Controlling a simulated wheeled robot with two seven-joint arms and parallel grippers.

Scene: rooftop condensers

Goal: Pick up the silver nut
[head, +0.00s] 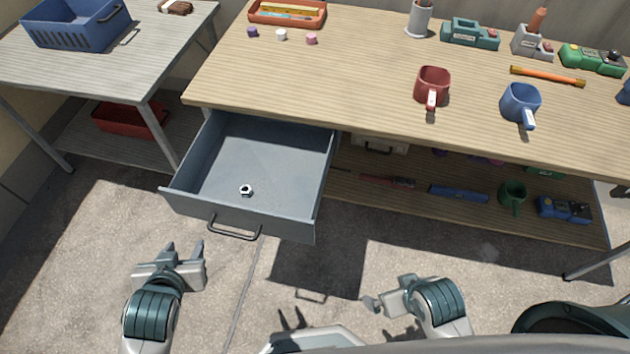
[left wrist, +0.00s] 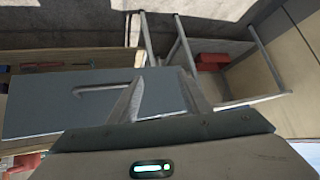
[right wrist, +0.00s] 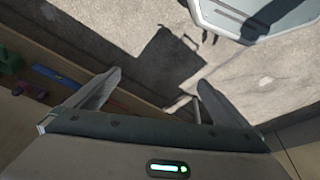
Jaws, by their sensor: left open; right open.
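The silver nut (head: 246,190) lies on the floor of the open grey drawer (head: 321,180), near its front panel. The drawer is pulled out from under the wooden workbench, and its handle (head: 235,231) faces me. My left gripper (head: 185,250) is open and empty, in front of the drawer and to the left of the handle. In the left wrist view the drawer's front (left wrist: 60,103) shows behind the open fingers; the nut is hidden there. My right gripper (head: 386,291) is open and empty, to the right of the drawer and apart from it; the nut is not in the right wrist view.
The workbench (head: 340,75) holds a red mug (head: 432,85), a blue mug (head: 520,103) and several tools. Its lower shelf carries a green mug (head: 513,196) and other items. A side table with a blue basket (head: 75,28) stands at left. The drawer's interior is otherwise empty.

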